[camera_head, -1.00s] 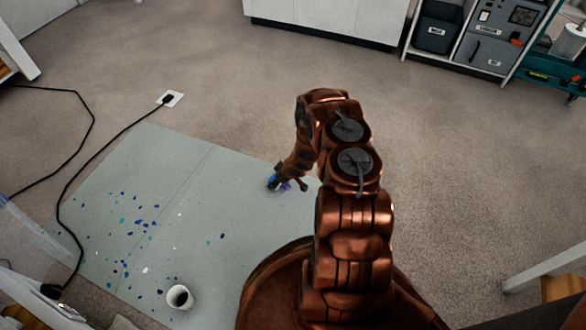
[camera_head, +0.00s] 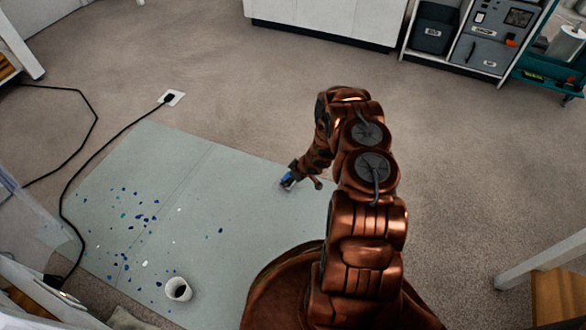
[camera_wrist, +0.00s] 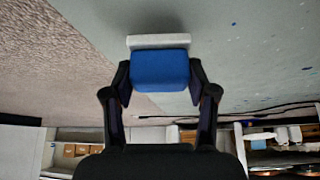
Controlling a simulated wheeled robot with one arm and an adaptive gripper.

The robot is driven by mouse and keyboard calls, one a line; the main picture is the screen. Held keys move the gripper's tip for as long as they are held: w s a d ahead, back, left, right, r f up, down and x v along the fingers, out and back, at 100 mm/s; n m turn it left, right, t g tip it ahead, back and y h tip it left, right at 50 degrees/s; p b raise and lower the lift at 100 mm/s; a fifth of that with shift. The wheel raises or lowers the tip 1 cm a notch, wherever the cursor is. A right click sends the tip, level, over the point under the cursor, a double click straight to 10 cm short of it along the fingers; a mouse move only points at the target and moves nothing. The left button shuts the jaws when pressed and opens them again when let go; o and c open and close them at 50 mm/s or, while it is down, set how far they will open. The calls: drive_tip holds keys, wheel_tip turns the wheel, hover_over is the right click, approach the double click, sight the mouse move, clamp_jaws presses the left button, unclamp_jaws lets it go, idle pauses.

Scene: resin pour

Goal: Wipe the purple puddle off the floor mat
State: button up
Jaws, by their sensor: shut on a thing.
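My gripper (camera_head: 289,182) is low over the right part of the grey-green floor mat (camera_head: 185,170). It is shut on a blue sponge (camera_wrist: 160,72) with a pale layer on its far face. In the wrist view the mat (camera_wrist: 250,65) lies beyond the sponge, and the sponge looks to be at or very near its surface; I cannot tell whether it touches. I see no purple on the mat in either view now. The patch under and behind the sponge and my arm is hidden.
Several blue and white specks (camera_head: 137,217) dot the mat's left part. A white cup with dark contents (camera_head: 178,289) stands near its front. A black cable (camera_head: 103,151) runs along the left. Cabinets (camera_head: 325,20) line the back. Carpet is clear behind the mat.

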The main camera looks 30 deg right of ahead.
drive_tip(key=shift+r+p, duration=1.45)
drive_tip(key=shift+r, duration=1.25)
